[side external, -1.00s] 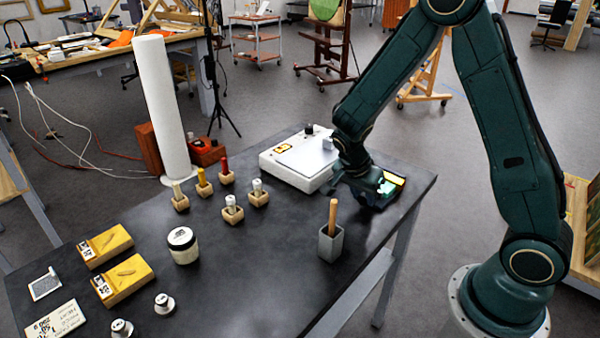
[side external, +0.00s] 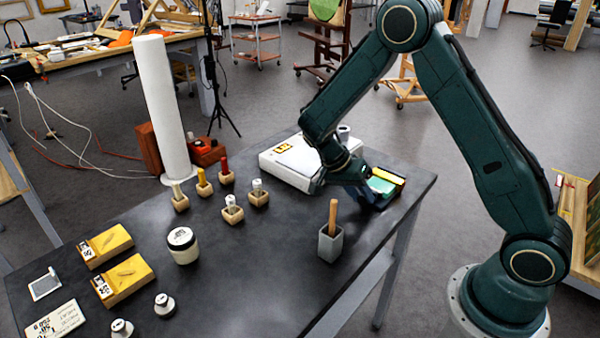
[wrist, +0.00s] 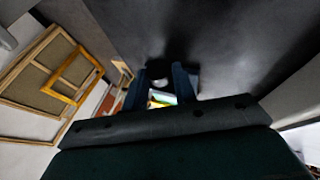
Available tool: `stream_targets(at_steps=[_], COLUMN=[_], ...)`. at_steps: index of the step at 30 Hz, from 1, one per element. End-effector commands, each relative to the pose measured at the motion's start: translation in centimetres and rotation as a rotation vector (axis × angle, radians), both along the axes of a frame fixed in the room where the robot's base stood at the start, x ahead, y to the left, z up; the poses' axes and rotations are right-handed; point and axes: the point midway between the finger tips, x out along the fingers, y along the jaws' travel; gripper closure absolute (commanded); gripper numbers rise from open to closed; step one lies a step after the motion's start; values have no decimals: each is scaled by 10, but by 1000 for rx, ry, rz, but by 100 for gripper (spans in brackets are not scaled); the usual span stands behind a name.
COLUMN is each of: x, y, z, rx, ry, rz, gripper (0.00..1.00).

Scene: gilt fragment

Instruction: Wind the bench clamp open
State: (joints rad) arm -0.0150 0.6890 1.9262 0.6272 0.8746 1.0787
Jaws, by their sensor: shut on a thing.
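The bench clamp (side external: 383,184) is at the right end of the dark workbench, near its edge. A green piece and a yellow strip show on it, with dark blue parts around them. My gripper (side external: 348,190) is low over the bench at the clamp's left side, with my wrist tilted. In the wrist view, my gripper's two blue fingers (wrist: 160,88) stand either side of a small pale part, with green and yellow showing between them. The gripper is shut on the clamp's handle, which is mostly hidden by the fingers and wrist.
A white box-shaped device (side external: 290,160) stands close behind my gripper. A grey holder (side external: 331,243) with a wooden handle stands in front. Several small wooden blocks with coloured pegs and a lidded jar (side external: 183,245) stand to the left.

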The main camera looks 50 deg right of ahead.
Motion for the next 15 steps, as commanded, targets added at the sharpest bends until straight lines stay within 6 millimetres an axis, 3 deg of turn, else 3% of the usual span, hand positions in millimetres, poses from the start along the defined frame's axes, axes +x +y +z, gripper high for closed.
stream_targets(at_steps=[15], x=[3], y=[1], z=[-1], rx=[1], ry=[160], rz=[1], gripper=[96])
